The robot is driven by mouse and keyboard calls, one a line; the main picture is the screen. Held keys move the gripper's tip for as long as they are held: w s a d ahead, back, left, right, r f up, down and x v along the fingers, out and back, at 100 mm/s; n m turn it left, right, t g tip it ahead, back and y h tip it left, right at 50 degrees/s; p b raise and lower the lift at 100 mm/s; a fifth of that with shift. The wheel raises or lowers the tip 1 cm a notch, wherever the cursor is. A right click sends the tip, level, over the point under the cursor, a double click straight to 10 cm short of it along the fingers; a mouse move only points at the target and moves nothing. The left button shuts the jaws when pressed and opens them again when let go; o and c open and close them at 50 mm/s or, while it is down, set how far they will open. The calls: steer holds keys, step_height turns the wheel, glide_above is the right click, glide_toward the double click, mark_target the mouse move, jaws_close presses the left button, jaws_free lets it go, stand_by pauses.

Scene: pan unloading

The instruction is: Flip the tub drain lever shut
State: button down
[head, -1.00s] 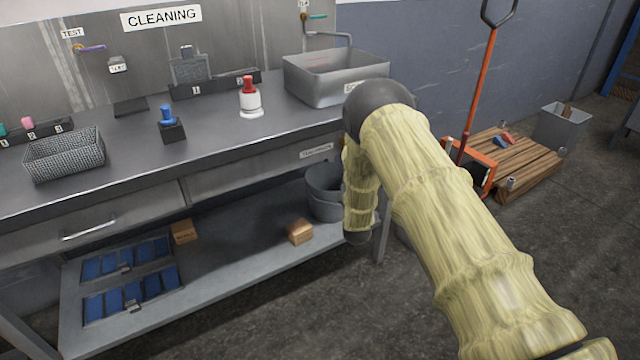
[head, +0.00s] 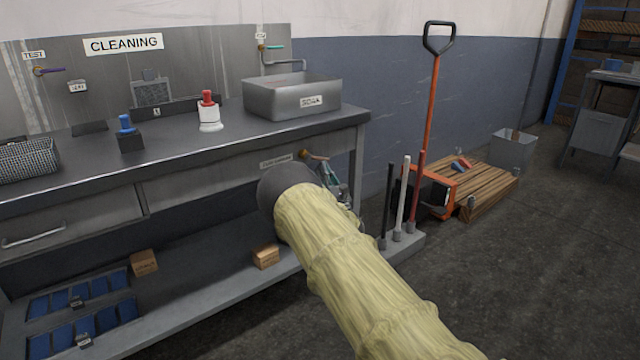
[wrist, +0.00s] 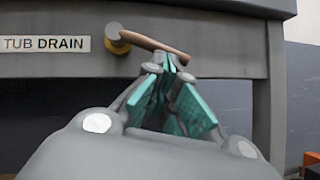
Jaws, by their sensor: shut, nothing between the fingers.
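The tub drain lever (wrist: 155,44) is a copper-brown bar on a brass-coloured pivot, on the bench's front face beside the TUB DRAIN label (wrist: 42,43). It points right and slightly down from the pivot in the wrist view. In the head view the lever (head: 318,157) shows small, just above my forearm. My gripper (wrist: 172,62) has teal finger pads, and its tips are together just below the lever's free end. Whether they touch the lever I cannot tell. In the head view my gripper (head: 328,170) is partly hidden behind my arm.
The grey tub (head: 292,98) stands on the bench top (head: 255,127) above the lever. Open floor lies in the right foreground.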

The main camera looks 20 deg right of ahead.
steer(key=shift+w+d+r+n+y+b, duration=0.15)
steer(key=shift+d+r+n+y+b, duration=0.15)
steer(key=shift+d+r+b, duration=0.6)
steer(key=shift+a, duration=0.1)
steer(key=shift+f, duration=0.1)
steer(key=w+f+b+v, duration=0.1)
steer(key=f+v, duration=0.1)
steer(key=v, duration=1.1)
steer(key=shift+w+d+f, duration=0.2)
steer(key=shift+w, duration=0.2)
